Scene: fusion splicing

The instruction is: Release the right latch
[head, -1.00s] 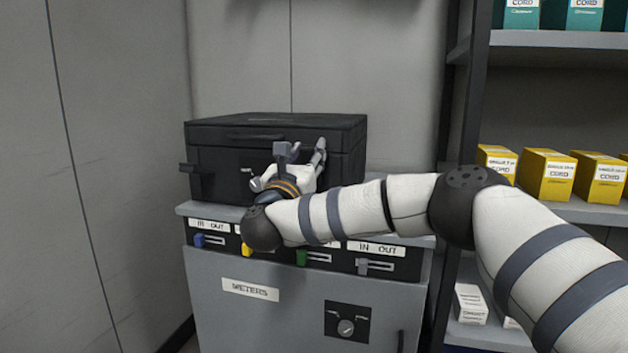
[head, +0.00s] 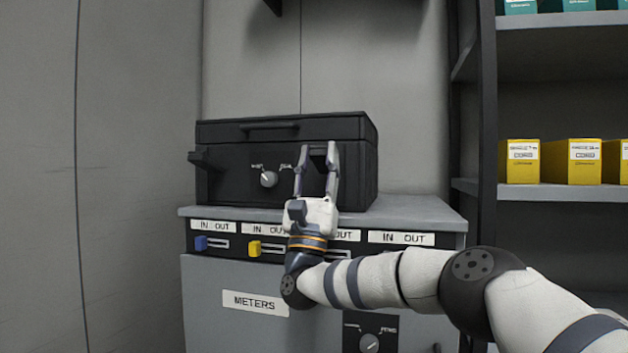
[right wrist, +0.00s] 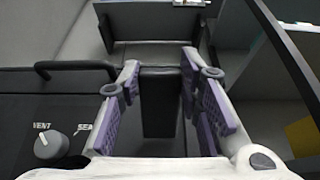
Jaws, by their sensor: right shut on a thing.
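A black case (head: 240,185) with a closed lid stands on a grey cabinet. My right gripper (head: 318,160) is at the right part of the case's front, fingers pointing up. The left latch (head: 205,160) juts out from the case's left end. My left gripper is out of view.
A vent/seal knob (head: 268,179) sits on the case front, left of my right gripper. A lid handle (head: 270,127) is above it. Coloured sliders (head: 255,248) line the cabinet's upper edge below. A shelf with yellow boxes (head: 570,162) stands at the right.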

